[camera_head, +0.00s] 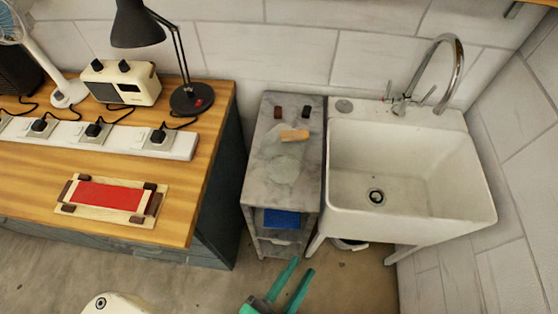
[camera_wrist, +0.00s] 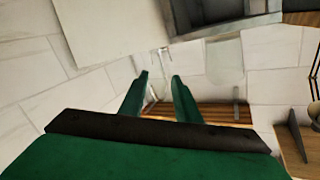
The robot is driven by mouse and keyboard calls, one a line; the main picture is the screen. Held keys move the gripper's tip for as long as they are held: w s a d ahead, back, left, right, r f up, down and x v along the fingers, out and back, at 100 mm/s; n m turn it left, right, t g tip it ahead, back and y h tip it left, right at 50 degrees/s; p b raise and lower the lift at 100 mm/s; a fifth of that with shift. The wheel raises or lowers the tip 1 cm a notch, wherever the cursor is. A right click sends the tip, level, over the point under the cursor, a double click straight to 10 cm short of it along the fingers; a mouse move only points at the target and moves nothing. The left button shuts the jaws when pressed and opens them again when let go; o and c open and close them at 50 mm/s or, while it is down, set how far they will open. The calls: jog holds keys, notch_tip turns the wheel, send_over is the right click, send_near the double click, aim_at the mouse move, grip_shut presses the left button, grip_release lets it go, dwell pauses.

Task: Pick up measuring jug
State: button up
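A clear, see-through vessel (camera_head: 283,170), which looks like the measuring jug, stands on the marble-topped stand (camera_head: 254,190). Its outline is faint, and I cannot make out its handle or markings. My gripper (camera_head: 302,266) has two green fingers, spread apart with nothing between them. It shows at the bottom of the head view, in front of the stand and apart from the vessel. In the wrist view my gripper (camera_wrist: 160,76) is also open, its fingers pointing at a pale wall area. I cannot surely pick out the jug there.
A tan block (camera_head: 294,135) and two small dark items lie on the stand, with a blue item (camera_head: 281,218) lower down. A white sink (camera_head: 440,210) with a tall tap stands right. A wooden bench (camera_head: 190,205) with lamp, radio and power strip stands left.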

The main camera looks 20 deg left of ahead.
jog(key=w+a+r+n+g+h, duration=0.1)
jog(key=w+a+r+n+g, duration=0.65)
jog(key=n, duration=0.75)
jog(key=w+a+r+n+g, duration=0.6)
jog(key=w+a+n+g, duration=0.2)
jog(key=n, duration=0.6)
jog(key=shift+t, duration=0.25)
jog(key=shift+d+x, duration=0.15)
jog(key=shift+x, duration=2.55)
jog(key=shift+d+x, duration=0.15)
jog(key=shift+x, duration=2.55)
jog(key=shift+r, duration=0.1)
jog(key=shift+c, duration=0.3)
jog(key=shift+w, duration=0.1)
grip_shut()
